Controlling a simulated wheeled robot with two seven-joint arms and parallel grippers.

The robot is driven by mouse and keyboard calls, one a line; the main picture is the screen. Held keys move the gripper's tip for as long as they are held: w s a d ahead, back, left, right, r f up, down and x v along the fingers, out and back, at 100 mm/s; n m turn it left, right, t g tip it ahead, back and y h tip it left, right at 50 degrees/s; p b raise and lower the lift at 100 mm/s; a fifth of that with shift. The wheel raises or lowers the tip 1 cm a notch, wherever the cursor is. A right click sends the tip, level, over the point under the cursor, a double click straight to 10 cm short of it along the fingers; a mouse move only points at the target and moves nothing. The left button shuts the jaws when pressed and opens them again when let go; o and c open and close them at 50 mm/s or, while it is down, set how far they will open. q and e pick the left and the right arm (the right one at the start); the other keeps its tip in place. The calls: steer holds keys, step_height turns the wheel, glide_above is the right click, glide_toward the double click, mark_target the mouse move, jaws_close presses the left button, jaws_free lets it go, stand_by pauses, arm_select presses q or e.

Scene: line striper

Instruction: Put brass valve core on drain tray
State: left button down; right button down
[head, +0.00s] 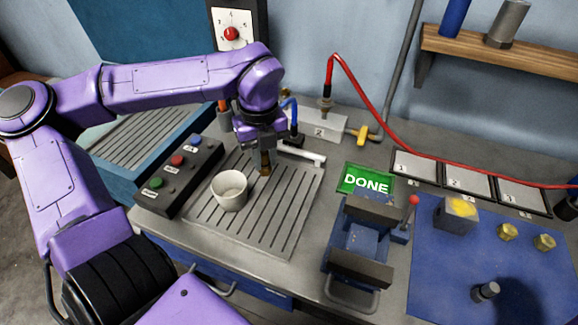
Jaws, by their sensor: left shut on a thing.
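My left gripper (264,152) points down over the back part of the grooved grey drain tray (285,212). It is shut on a small brownish-gold piece, which looks like the brass valve core (265,168). The gripper hides the upper part of the piece. The lower end is over the tray's slots, and I cannot tell whether it touches the tray. A white cup (230,191) stands upright on the tray, in front and to the left of the held piece. My right gripper is not in view.
A button box (178,172) lies left of the tray. A blue vise (360,240) stands to the right, near a green DONE sign (366,180). The blue mat (450,280) holds a grey block (456,215) and brass fittings (507,231). The tray's front and right are clear.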

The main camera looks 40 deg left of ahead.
arm_select(q)
steer(key=w+d+f, duration=0.1)
steer(key=w+f, duration=0.3)
steer(key=w+d+f+p, duration=0.1)
steer(key=w+f, duration=0.1)
steer(key=shift+d+f, duration=0.15)
steer(key=shift+d, duration=0.15)
steer(key=f, duration=0.3)
steer(key=shift+w+d+f+p, duration=0.15)
steer(key=shift+w+f+p, duration=0.2)
steer(key=shift+w+p, duration=0.05)
steer(key=shift+s+f, duration=0.1)
steer(key=shift+f, duration=0.1)
steer(key=c, duration=1)
jaws_free()
